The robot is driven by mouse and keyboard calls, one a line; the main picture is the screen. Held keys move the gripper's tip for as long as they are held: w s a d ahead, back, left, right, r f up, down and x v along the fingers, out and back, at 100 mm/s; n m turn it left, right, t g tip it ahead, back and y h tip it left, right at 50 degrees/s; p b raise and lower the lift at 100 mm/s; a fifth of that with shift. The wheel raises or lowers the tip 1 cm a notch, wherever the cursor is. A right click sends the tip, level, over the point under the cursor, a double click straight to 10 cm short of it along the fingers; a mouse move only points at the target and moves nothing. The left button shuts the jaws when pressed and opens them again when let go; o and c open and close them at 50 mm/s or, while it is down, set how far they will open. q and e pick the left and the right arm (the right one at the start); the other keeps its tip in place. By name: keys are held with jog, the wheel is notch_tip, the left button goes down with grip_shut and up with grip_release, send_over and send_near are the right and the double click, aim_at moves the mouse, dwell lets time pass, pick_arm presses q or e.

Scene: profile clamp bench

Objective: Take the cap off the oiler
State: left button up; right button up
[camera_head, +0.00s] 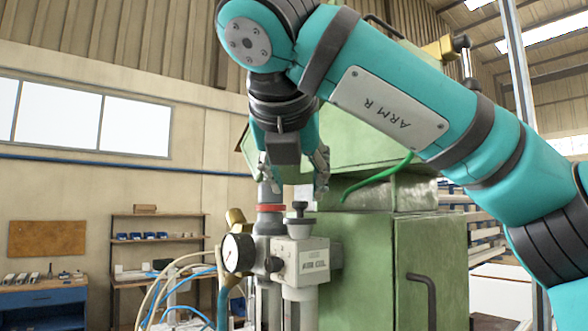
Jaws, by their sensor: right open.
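The oiler is part of a grey air unit (312,259) with printed lettering on its front. A small dark cap with a wider rim (299,220) sits upright on top of the right-hand block. My right gripper (294,180) points down over the air unit, its two fingers apart and nothing seen between them. The cap lies below and between the fingers in the picture; I see no contact. The left finger overlaps a grey knob with a red ring (270,208), and their depth order is hard to tell. My left gripper is not in view.
A round gauge (238,252) and a brass-coloured fitting stick out at the unit's left, with hoses (178,277) below. A green machine cabinet (377,266) with a dark handle stands close behind and right. A shelf and a blue bench (42,300) are far left.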

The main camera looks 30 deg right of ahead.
aim_at(300, 204)
jog(key=shift+x, duration=1.1)
jog(key=shift+b+x, duration=0.75)
jog(key=shift+x, duration=0.75)
jog(key=shift+f, duration=0.15)
jog(key=shift+f, duration=0.1)
jog(key=shift+d, duration=0.1)
jog(key=c, duration=0.5)
grip_shut()
jog(key=shift+f, duration=0.1)
jog(key=shift+r, duration=0.25)
